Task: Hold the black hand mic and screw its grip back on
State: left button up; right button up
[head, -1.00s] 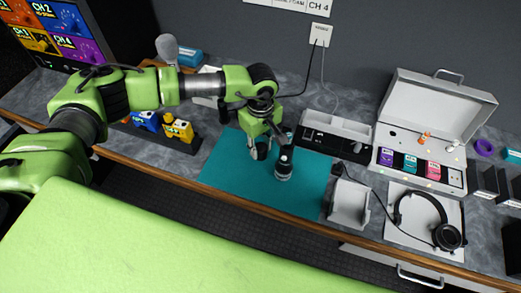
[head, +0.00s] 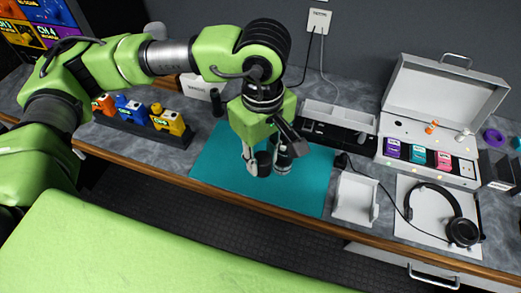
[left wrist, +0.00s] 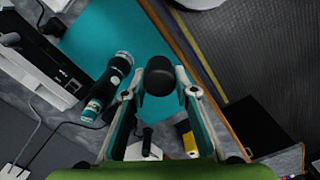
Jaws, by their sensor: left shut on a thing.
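The black hand mic (head: 284,160) stands on the teal mat (head: 220,160), dark with a pale ring low on its body. It also shows in the left wrist view (left wrist: 108,86), beside my fingers and apart from them. My left gripper (head: 258,160) is shut on a short black cylinder (left wrist: 160,76), which looks like the mic's grip. In the head view this cylinder (head: 264,165) hangs over the mat just left of the mic, and the gripper partly covers the mic's top. My right gripper is not in view.
A rack of orange, blue and yellow blocks (head: 168,122) is at the left. A white cradle (head: 354,198), a headset (head: 462,231) and an open case (head: 428,150) are at the right. The mat's left part is clear.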

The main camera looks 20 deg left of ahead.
pick_arm(q)
jog(key=shift+s+d+r, duration=0.1)
jog(key=shift+s, duration=0.1)
dwell(0.3)
jog(key=shift+a+m, duration=0.5)
jog(key=s+a+m, duration=0.1)
jog(key=a+m, duration=0.7)
jog(key=m, duration=0.2)
jog(key=shift+f, duration=0.35)
